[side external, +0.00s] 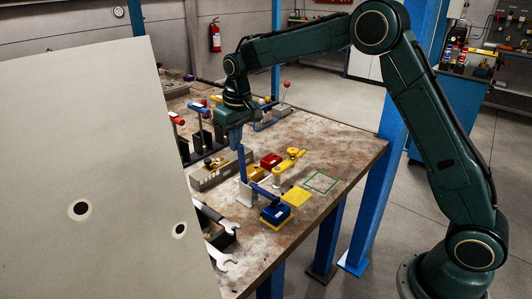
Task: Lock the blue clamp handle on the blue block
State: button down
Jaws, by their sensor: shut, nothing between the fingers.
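The blue clamp handle (242,165) stands upright near the middle of the table. The clamp's blue bar (264,193) slopes from the handle's foot toward the blue block. The blue block (275,212) sits on a yellow pad near the table's front edge. The bar's tip is just above or on the block; I cannot tell which. My gripper (235,145) points down at the top of the blue handle, shut with nothing held. The fingertips overlap the handle's top in this view, and I cannot tell whether they touch it.
A red block (270,161) and a yellow clamp handle (290,160) are right of the blue handle. An empty yellow pad (296,196) and a green square outline (321,182) lie farther right. A large pale panel (90,180) hides the table's left side. Wrenches (216,255) lie at the front left.

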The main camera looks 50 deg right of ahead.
jog(key=shift+s, duration=0.6)
jog(key=shift+w, duration=0.35)
jog(key=shift+w, duration=0.45)
jog(key=shift+r, duration=0.1)
notch_tip(320, 180, up, 8)
dwell(1.5)
